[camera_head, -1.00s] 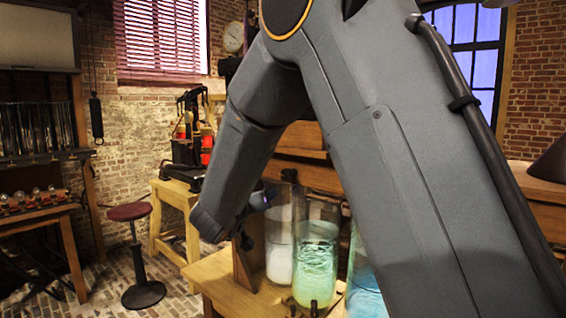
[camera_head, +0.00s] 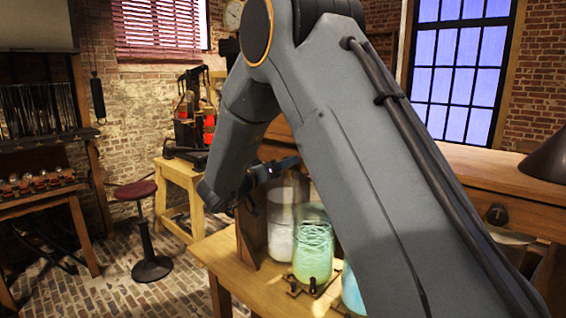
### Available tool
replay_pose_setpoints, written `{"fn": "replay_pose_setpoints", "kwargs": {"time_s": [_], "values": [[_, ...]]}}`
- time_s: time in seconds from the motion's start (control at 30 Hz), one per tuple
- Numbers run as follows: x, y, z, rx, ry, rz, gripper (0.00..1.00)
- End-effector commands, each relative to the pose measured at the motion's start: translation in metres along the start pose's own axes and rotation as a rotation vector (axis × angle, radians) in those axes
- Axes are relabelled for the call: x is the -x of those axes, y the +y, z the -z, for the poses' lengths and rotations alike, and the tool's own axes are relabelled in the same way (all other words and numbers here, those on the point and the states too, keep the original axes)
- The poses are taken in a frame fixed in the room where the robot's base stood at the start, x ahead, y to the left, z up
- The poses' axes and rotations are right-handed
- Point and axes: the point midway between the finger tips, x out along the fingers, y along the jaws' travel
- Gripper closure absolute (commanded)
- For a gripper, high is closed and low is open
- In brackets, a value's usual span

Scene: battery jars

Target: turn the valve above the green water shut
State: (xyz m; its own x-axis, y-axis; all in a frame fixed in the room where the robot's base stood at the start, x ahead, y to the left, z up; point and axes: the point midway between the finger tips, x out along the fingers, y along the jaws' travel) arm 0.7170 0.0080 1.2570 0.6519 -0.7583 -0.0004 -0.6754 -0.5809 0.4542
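A glass jar of green water (camera_head: 312,250) stands on the wooden bench, partly behind my arm. No valve above it can be made out; my arm covers the area over the jar's right side. My gripper (camera_head: 284,166) is small and dark in this view. It points right, over the top of a jar of whitish liquid (camera_head: 280,225) left of the green one. I cannot tell whether its fingers are apart or touch anything. A small dark fitting (camera_head: 313,285) shows at the front foot of the green jar.
A jar of blue water (camera_head: 352,292) stands to the right, mostly behind my arm. The wooden bench (camera_head: 225,262) has bare top at its left end. A stool (camera_head: 150,235) and a small wooden table (camera_head: 182,185) stand on the left, with open floor between.

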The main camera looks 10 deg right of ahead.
Motion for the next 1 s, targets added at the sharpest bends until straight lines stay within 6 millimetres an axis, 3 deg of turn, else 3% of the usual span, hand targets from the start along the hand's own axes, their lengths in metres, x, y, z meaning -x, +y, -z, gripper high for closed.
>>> {"fn": "replay_pose_setpoints", "kwargs": {"time_s": [0.3, 0.53, 1.0], "values": [[-0.0031, 0.0001, -0.0001, 0.000, 0.000, 0.000, 0.54], [-0.0027, 0.0000, 0.0000, 0.000, 0.000, 0.000, 0.93], [-0.0025, -0.0017, -0.0011, -0.113, 0.009, -0.003, 0.93]]}}
